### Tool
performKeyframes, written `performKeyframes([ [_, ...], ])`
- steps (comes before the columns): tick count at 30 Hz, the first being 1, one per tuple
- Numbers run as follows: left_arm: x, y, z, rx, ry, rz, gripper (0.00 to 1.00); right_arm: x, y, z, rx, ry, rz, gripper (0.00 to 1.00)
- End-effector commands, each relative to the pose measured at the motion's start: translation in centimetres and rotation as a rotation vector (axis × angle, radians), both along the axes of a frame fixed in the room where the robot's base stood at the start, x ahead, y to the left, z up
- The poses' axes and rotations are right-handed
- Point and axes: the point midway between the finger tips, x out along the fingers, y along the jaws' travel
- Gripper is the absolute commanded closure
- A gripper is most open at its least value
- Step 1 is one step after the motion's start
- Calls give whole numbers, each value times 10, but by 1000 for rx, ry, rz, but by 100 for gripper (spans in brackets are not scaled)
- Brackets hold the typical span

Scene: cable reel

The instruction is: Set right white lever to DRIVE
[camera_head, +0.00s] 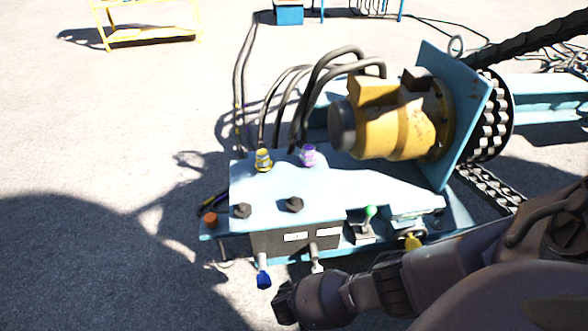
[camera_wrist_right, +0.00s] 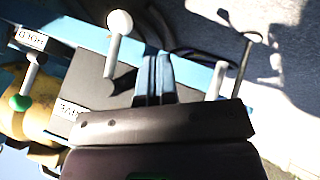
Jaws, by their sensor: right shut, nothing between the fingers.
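The white lever (camera_head: 315,258) sticks out of the console's dark front panel, right of a blue-tipped lever (camera_head: 263,278). In the right wrist view its round white knob (camera_wrist_right: 119,22) stands on a pale shaft, up and left of my fingers. My right gripper (camera_head: 282,302) is just below the two levers in the head view. In the wrist view its fingers (camera_wrist_right: 155,62) are together and empty, apart from the white knob. White labels (camera_head: 296,237) mark the panel; the wrist view shows one partly cut off (camera_wrist_right: 68,108). My left gripper is not in view.
The light blue console (camera_head: 270,190) carries black knobs (camera_head: 294,204), an orange button (camera_head: 210,219) and a green-tipped lever (camera_head: 370,212), also in the wrist view (camera_wrist_right: 20,102). A yellow motor (camera_head: 395,125) and hoses stand behind. Open ground (camera_head: 80,250) lies left.

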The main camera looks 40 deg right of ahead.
Motion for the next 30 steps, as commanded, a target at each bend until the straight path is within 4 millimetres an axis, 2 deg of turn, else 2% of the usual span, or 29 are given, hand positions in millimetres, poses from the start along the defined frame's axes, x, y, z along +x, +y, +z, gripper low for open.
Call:
performKeyframes([
  [6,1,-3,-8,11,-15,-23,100,4,-17,-35,-2,15,2,100],
  [18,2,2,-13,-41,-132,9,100,26,-48,-83,0,13,3,100],
  [20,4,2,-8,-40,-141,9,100,29,-60,-74,-3,5,2,100],
  [24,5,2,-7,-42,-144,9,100,30,-75,-69,1,1,2,100],
  [30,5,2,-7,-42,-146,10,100,29,-85,-68,3,2,3,100],
])
